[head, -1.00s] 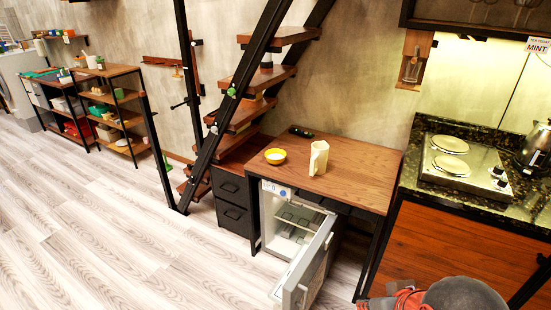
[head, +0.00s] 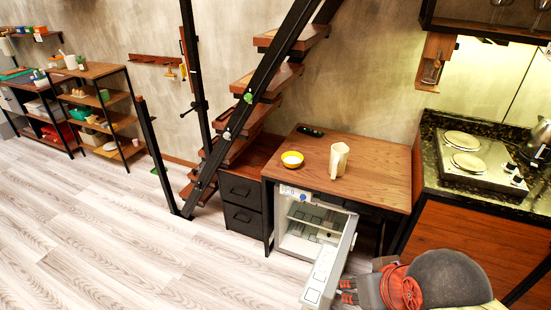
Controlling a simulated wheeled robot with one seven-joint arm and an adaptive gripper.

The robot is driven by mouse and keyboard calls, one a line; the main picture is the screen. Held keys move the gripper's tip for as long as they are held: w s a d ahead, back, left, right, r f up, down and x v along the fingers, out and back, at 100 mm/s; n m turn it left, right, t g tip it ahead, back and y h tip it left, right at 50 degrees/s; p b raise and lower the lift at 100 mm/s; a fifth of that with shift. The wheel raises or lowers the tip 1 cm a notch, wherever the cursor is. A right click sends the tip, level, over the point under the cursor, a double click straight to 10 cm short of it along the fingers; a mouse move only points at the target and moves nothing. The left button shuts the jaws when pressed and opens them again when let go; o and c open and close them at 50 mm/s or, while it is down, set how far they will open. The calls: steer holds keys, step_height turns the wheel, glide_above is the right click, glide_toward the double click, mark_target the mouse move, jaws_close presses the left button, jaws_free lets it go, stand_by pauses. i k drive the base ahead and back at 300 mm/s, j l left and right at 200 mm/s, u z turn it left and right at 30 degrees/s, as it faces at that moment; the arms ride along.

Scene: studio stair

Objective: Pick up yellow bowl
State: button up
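A small yellow bowl (head: 292,159) sits upright near the left side of the wooden desk (head: 375,165), and its inside looks pale. It stands just left of a cream pitcher or mug. My gripper (head: 348,291) shows at the bottom right, beside the open fridge door and well below and in front of the desk. It is far from the bowl. Its fingers are small and partly seen, and I cannot tell whether they are open or shut.
The cream pitcher (head: 339,160) stands beside the bowl. A dark remote (head: 311,131) lies at the desk's back. The mini fridge's open door (head: 330,262) juts out in front. A black stair rail (head: 240,115) rises at the left. A hotplate (head: 470,160) is on the right counter. The left floor is clear.

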mark_target(292, 160)
steer(key=i+j, duration=0.2)
steer(key=j, duration=0.15)
steer(key=i+j+z, duration=0.15)
steer(key=j, duration=0.2)
steer(key=i+j, duration=0.15)
steer(key=j, duration=0.2)
steer(key=i+j+z, duration=0.1)
steer(key=j, duration=0.25)
steer(key=i+j+z, duration=0.1)
steer(key=j, duration=0.3)
steer(key=i+j+z, duration=0.1)
steer(key=i, duration=0.45)
steer(key=i+j+z, duration=0.1)
steer(key=i, duration=0.45)
steer(key=j, duration=0.1)
